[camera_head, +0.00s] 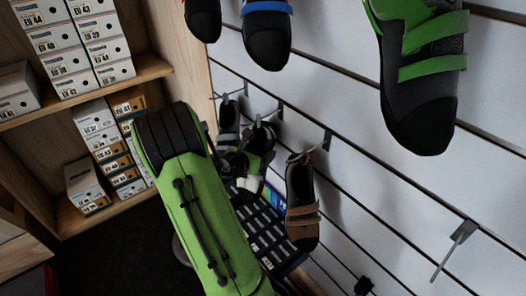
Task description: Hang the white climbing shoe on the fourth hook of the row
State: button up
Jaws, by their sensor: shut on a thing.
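Four hooks show in a row on the white slat wall (345,235). A dark grey shoe (228,117) hangs at the first hook (232,95), and a black and green shoe (262,142) at the second. A brown and grey shoe (302,205) hangs by a loop from the third hook (325,141). The fourth hook (458,238), at the right, is bare. A small white patch (248,184) shows below the second shoe; I cannot tell whether it belongs to the white climbing shoe.
Larger shoes hang above, including a grey and green one (418,75) and a blue-trimmed one (267,38). A wooden shelf (150,68) with shoe boxes stands at the left. A dark panel with pale labels (268,235) lies low behind my arm. The wall around the fourth hook is clear.

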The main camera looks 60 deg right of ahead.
jog(key=shift+r, duration=0.2)
jog(key=shift+w+a+r, duration=0.1)
jog(key=shift+w+a, duration=0.35)
jog(key=shift+a, duration=0.4)
jog(key=shift+w+a+r, duration=0.1)
jog(key=shift+w+a, duration=0.3)
jog(key=shift+a, duration=0.45)
jog(key=shift+f, duration=0.1)
jog(key=shift+w+a+p, duration=0.25)
jog(key=shift+w+a, duration=0.15)
jog(key=shift+a, duration=0.35)
jog(key=shift+w+a+p, duration=0.2)
jog(key=shift+w+a, duration=0.15)
jog(key=shift+a, duration=0.4)
jog(key=w+a+r+p, duration=0.1)
jog(key=w+a+p, duration=0.2)
jog(key=a, duration=0.5)
jog(key=shift+w, duration=0.55)
